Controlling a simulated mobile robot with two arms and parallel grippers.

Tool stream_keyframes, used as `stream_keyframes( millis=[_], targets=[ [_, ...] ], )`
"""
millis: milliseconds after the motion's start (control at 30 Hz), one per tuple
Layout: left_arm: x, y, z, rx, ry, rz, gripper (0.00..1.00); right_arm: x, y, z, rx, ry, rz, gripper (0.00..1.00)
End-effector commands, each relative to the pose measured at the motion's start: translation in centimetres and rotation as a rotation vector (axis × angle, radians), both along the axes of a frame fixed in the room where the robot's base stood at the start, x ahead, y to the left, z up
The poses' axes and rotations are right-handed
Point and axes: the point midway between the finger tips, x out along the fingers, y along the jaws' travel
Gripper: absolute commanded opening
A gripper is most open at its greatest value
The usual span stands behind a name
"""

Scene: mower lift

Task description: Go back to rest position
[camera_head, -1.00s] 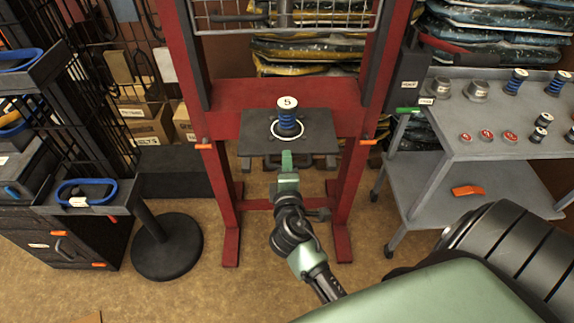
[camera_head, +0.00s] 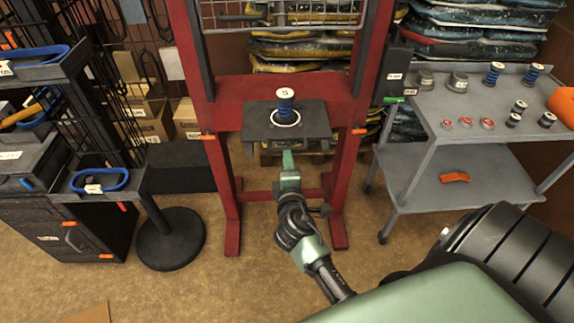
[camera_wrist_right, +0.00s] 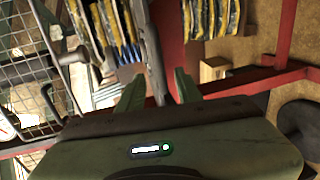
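My right gripper (camera_head: 289,162) is in front of and just below the black plate (camera_head: 258,128) of the red press frame (camera_head: 231,185). A blue spring with a white cap marked 5 (camera_head: 285,104) stands upright on the plate, inside a white ring. The gripper does not touch the spring. My left gripper is not in view.
A grey cart (camera_head: 460,110) at the right holds springs and small metal parts, with an orange item (camera_head: 455,178) on its lower shelf. A black round-based stand (camera_head: 170,238) and black shelving with blue-rimmed trays (camera_head: 99,182) are at the left. Floor between is clear.

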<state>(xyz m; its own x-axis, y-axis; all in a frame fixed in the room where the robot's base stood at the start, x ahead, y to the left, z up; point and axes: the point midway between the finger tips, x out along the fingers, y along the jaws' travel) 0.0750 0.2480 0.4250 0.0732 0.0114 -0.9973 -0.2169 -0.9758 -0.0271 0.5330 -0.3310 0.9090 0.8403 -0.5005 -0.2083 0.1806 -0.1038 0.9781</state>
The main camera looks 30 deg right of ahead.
Motion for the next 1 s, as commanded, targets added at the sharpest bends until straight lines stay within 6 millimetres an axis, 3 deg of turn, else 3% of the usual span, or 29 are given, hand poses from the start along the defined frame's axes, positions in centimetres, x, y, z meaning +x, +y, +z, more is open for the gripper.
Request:
stream_keyframes(
  millis=[200,300,367,433,567,667,800,867,1000],
  targets=[
    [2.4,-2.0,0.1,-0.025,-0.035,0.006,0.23,0.0,0.0,0.0,0.000,0.000,0.000,0.35],
    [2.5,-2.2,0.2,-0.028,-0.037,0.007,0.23,0.0,0.0,-0.1,0.002,0.001,0.001,0.35],
    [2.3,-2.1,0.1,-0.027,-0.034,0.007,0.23,0.0,0.2,-0.8,0.014,0.011,0.006,0.35],
    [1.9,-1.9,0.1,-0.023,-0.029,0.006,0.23,-0.1,0.8,-2.8,0.048,0.034,0.019,0.35],
    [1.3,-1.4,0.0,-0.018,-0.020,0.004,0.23,-1.2,2.9,-9.8,0.180,0.123,0.057,0.35],
    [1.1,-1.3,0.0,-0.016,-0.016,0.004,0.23,-3.4,5.1,-16.9,0.326,0.217,0.071,0.35],
    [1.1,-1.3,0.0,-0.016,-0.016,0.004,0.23,-8.4,7.7,-26.1,0.530,0.349,0.047,0.35],
    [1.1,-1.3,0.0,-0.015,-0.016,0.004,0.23,-11.2,8.6,-29.7,0.616,0.405,0.019,0.35],
    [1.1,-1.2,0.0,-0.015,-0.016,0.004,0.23,-18.9,10.2,-37.1,0.805,0.528,-0.085,0.35]
  ],
)
